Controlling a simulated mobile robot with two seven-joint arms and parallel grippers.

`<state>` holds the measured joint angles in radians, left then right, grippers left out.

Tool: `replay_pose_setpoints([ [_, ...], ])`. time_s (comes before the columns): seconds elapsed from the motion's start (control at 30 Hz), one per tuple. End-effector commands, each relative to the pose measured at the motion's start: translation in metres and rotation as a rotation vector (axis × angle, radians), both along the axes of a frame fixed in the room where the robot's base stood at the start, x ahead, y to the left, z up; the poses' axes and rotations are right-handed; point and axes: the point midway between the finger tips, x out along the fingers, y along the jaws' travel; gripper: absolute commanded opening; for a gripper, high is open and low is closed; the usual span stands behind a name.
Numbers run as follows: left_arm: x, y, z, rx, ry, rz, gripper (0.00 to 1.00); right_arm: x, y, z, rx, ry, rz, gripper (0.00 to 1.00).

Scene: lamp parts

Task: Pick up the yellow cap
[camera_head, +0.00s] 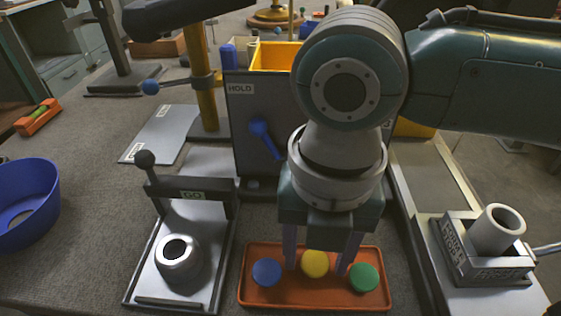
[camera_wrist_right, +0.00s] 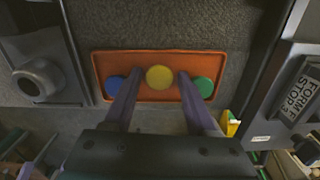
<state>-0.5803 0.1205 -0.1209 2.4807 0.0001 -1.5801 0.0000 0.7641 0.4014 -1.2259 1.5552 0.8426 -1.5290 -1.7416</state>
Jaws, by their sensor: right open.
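The yellow cap (camera_head: 315,263) lies in the orange tray, between a blue cap (camera_head: 266,272) on its left and a green cap (camera_head: 364,277) on its right. My right gripper (camera_head: 318,268) points down over the tray, open and empty, with one finger on each side of the yellow cap. In the right wrist view the yellow cap (camera_wrist_right: 159,77) shows between the tips of the open fingers (camera_wrist_right: 158,78). Whether the fingers touch it cannot be told. My left gripper is not in view.
The orange tray (camera_head: 315,302) has a low rim. Left of it stands a press frame (camera_head: 228,200) with a metal cup (camera_head: 178,260). Right of it is a "FORM STOP" block (camera_head: 461,257) holding a grey tube (camera_head: 497,229). A dark "HOLD" panel (camera_head: 240,125) stands behind. A blue bowl (camera_head: 28,195) is far left.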

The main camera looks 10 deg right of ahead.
Motion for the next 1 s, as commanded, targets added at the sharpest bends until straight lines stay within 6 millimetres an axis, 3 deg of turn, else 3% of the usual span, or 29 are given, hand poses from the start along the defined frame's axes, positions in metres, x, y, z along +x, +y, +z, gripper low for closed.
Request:
replay_pose_setpoints([
  [0.2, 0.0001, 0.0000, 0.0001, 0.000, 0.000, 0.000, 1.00, -0.0001, 0.0001, -0.0003, 0.000, 0.000, 0.000, 0.55],
  [0.7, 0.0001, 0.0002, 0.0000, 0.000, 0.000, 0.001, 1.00, -0.0001, 0.0001, -0.0001, 0.000, 0.000, -0.001, 0.00],
  [1.0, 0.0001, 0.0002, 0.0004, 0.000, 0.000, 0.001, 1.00, -0.0001, 0.0000, 0.0002, 0.000, 0.000, -0.001, 0.00],
])
